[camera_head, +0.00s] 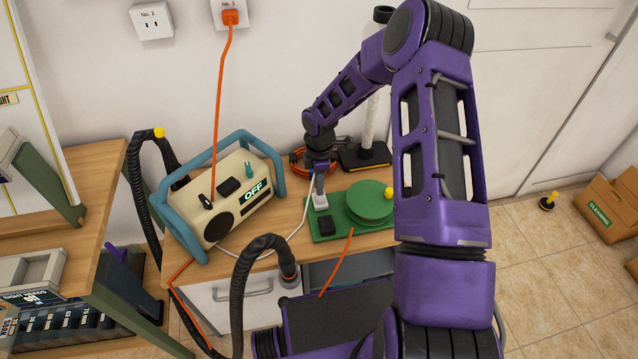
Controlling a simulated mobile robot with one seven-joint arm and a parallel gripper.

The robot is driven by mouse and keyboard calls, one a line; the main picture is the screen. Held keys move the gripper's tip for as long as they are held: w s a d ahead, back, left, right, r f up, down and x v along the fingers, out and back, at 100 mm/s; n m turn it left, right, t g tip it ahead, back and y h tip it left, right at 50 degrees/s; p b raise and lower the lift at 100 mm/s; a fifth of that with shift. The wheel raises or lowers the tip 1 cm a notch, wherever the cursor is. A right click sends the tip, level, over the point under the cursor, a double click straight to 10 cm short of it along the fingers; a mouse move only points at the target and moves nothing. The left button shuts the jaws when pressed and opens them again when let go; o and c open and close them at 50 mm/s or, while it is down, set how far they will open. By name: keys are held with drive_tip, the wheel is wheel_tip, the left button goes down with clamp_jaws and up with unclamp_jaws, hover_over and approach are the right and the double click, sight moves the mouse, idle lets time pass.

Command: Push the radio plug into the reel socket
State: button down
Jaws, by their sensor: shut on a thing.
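The radio (232,198) is cream with a teal frame and reads "OFF"; it stands on the wooden cabinet top. A white cord (295,236) runs from it to the white radio plug (320,202). My gripper (320,191) points down and is shut on the plug, at the left part of the green reel (370,201). A black block (326,223), perhaps part of the reel's socket, sits on the reel's base just in front of the plug. I cannot tell whether the plug touches or enters a socket; the contact is too small to see.
An orange plug (230,17) sits in wall outlet "No. 1"; its cord hangs behind the radio. Outlet "No. 2" (151,21) is empty. A black-based stand (364,157) and orange coil are behind my gripper. A black hose (250,270) rises in front of the cabinet.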

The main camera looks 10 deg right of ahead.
drive_tip(key=c, duration=0.8)
unclamp_jaws()
drive_tip(key=shift+o, duration=0.2)
drive_tip(key=shift+r, duration=0.1)
